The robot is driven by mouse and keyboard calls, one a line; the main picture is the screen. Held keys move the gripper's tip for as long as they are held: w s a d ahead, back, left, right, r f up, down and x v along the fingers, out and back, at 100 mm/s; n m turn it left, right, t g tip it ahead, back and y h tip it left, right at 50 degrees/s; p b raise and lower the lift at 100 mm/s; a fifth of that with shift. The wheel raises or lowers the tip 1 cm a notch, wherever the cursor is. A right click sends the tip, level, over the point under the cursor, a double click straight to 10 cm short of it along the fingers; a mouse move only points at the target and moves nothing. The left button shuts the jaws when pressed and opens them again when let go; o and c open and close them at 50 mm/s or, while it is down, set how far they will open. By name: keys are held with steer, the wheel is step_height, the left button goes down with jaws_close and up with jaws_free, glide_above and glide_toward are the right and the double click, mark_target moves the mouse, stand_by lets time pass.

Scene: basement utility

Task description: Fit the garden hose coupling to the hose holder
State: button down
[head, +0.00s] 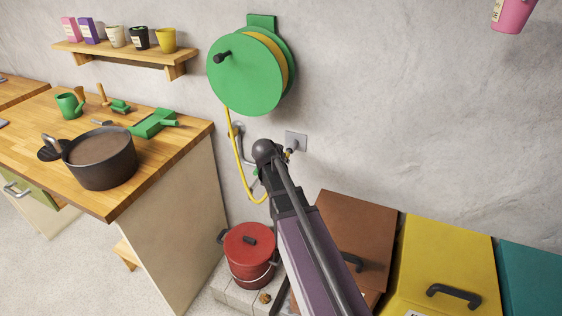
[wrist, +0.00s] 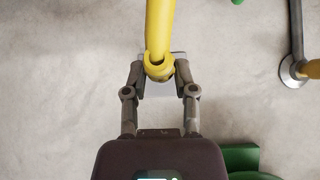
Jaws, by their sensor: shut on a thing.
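My gripper (wrist: 159,75) is shut on the garden hose coupling (wrist: 158,69), a yellow ring-like end with a dark opening, in the wrist view. The yellow hose (wrist: 160,25) runs up from it, out of the picture. In the head view the hose (head: 235,160) hangs from a green wall reel (head: 245,80) and loops toward my gripper, which my arm mostly hides. A square metal wall plate (head: 298,139) with a small fitting stands out right of my arm. I cannot tell for sure which wall fitting is the hose holder.
A grey pipe (head: 239,132) is on the wall behind the hose. A red lidded pot (head: 250,254) stands below. A wooden counter with a dark pot (head: 100,157) is at left. Brown and yellow (head: 440,262) lidded bins stand at right. The upper right wall is mostly bare.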

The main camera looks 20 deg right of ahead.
steer(key=shift+w+d, duration=0.75)
steer(key=shift+w, duration=0.05)
steer(key=shift+c, duration=1.7)
jaws_free()
steer(key=s+a, duration=0.5)
steer(key=s, duration=0.1)
steer(key=shift+a, duration=0.35)
steer(key=shift+s, duration=0.1)
steer(key=s+a+n+g+y+p, duration=0.2)
steer(key=s+a+n+g+y, duration=0.1)
steer(key=s, duration=0.6)
steer(key=s+a+n+g+y+p, duration=0.3)
steer(key=s+a+n, duration=0.1)
steer(key=s, duration=0.5)
steer(key=shift+a+n+g+p, duration=0.3)
steer(key=shift+n, duration=0.5)
